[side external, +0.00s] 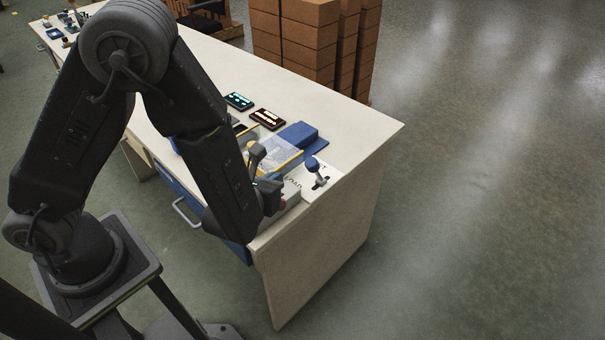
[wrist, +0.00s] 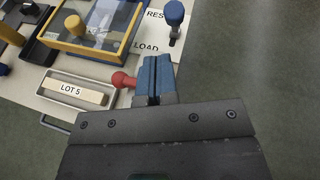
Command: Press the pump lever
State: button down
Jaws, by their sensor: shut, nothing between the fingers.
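A red ball knob (wrist: 123,80) on a short stem shows in the wrist view, just left of my fingertips; its base is hidden behind them. A blue-knobbed lever (wrist: 174,14) stands upright on a white plate lettered "RES" and "LOAD", beyond my fingers to the upper right. It also shows in the side view (side external: 313,164) near the bench corner. No label shows which one is the pump lever. My gripper (wrist: 153,77) has its blue fingers shut together and empty, over the bench's front edge beside the red knob. Whether it touches the knob, I cannot tell.
A yellow-framed clear-topped box (wrist: 104,35) lies beyond my fingers. A block marked LOT 5 (wrist: 75,91) lies in a shallow tray at left. A blue box (side external: 297,134) and two small displays (side external: 238,101) sit behind. Open floor lies right of the bench (side external: 345,120).

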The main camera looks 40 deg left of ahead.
aim_at(309, 169)
jog(key=shift+d+f+m+h, duration=0.6)
jog(key=shift+d+f+m, duration=0.1)
jog(key=shift+d, duration=0.1)
jog(key=shift+w, duration=0.1)
jog(key=x, duration=1)
jog(key=shift+r, duration=0.1)
jog(key=shift+w+r, duration=0.1)
jog(key=shift+w+r+g, duration=0.2)
jog(key=shift+g, duration=0.3)
